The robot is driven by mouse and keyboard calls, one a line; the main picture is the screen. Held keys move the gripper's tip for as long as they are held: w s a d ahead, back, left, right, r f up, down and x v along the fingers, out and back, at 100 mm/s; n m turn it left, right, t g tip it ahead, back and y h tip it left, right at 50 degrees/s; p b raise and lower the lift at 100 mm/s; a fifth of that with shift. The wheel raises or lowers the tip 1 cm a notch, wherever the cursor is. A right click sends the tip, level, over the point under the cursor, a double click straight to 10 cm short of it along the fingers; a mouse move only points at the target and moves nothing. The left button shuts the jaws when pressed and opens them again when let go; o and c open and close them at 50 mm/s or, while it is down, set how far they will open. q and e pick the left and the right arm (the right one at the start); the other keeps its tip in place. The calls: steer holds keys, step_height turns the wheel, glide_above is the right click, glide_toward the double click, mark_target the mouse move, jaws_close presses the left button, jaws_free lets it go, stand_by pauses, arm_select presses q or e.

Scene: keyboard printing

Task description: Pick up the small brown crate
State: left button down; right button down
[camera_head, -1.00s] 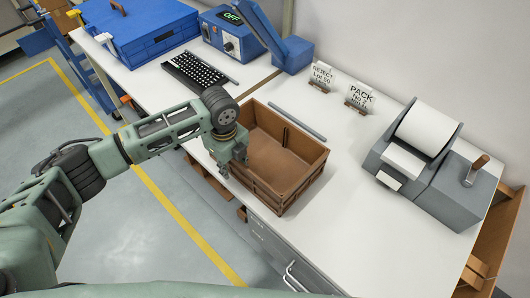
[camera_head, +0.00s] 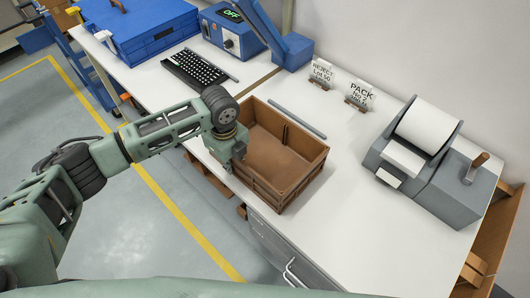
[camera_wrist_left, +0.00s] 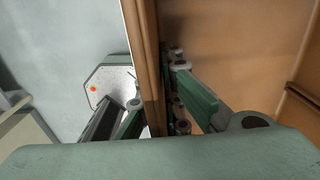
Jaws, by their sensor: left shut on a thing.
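The small brown crate (camera_head: 281,160) is open-topped and empty, and it sits upright on the white table near its front edge. My left gripper (camera_head: 236,158) is at the crate's left wall. In the left wrist view, the crate's wall (camera_wrist_left: 150,62) runs between the two fingers (camera_wrist_left: 160,112), one inside the crate and one outside. The gripper is shut on this wall. My right gripper does not show in either view.
A grey printer with a paper roll (camera_head: 425,128) stands to the right. Two small signs, REJECT (camera_head: 322,74) and PACK (camera_head: 360,95), stand behind the crate. A black keyboard (camera_head: 195,72) and a blue control box (camera_head: 228,36) are at the back left. Bare table (camera_head: 345,215) lies right of the crate.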

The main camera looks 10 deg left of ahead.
arm_select(q)
steer(key=shift+r, duration=0.15)
steer(key=shift+w+r, duration=0.1)
steer(key=shift+r, duration=0.35)
step_height(320, 180, up, 2)
steer(key=shift+r+b, duration=0.2)
steer(key=shift+b, duration=0.5)
steer(key=w+d+r+b, duration=0.3)
steer(key=d+r, duration=0.4)
steer(key=d, duration=0.3)
steer(key=shift+w+d+r+b, duration=0.3)
steer(key=shift+w+d+b, duration=0.1)
steer(key=shift+w, duration=0.45)
